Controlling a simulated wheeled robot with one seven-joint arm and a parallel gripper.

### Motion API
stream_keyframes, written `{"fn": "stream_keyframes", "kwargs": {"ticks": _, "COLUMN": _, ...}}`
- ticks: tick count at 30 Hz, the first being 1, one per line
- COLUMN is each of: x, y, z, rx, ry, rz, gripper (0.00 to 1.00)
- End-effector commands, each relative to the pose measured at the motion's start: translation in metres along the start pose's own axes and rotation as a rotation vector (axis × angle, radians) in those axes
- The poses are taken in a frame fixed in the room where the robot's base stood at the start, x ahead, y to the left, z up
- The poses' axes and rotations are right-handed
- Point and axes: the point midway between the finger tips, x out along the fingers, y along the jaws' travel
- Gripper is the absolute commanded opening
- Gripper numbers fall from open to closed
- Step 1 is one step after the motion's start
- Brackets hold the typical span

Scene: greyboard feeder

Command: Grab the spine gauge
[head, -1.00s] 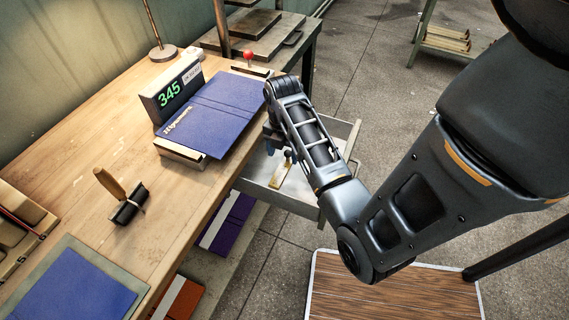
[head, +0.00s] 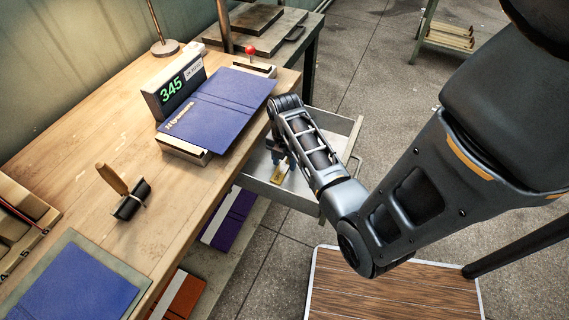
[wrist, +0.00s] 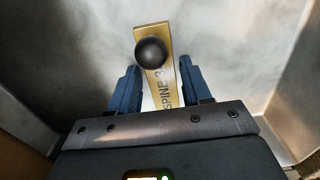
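The spine gauge (wrist: 161,84) is a flat brass-coloured strip marked "SPINE 3", with the rest of the marking hidden, and it has a round black knob. In the wrist view it lies between the two blue fingers of my gripper (wrist: 160,86), with a gap on each side. My gripper is open around it. In the head view the gauge (head: 278,175) lies in the open grey drawer (head: 316,195) under the table edge. My gripper (head: 280,160) is down in the drawer, and my arm hides part of it.
The drawer walls stand close on both sides of my gripper. On the wooden table (head: 105,160) are a blue cover (head: 222,100), a display reading 345 (head: 172,92), a wooden-handled tool (head: 115,180) and another blue board (head: 80,290). Purple and orange pieces lie on the shelf below.

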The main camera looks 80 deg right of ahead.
Motion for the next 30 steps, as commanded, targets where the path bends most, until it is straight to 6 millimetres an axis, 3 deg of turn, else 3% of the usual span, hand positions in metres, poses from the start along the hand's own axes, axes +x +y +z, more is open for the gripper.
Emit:
{"fn": "stream_keyframes", "kwargs": {"ticks": 15, "x": -0.0002, "y": 0.0000, "z": -0.0001, "rx": 0.000, "ry": 0.000, "rz": 0.000, "gripper": 0.00}}
{"fn": "stream_keyframes", "kwargs": {"ticks": 30, "x": -0.0100, "y": 0.0011, "z": 0.0003, "rx": -0.001, "ry": -0.002, "rz": 0.002, "gripper": 0.00}}
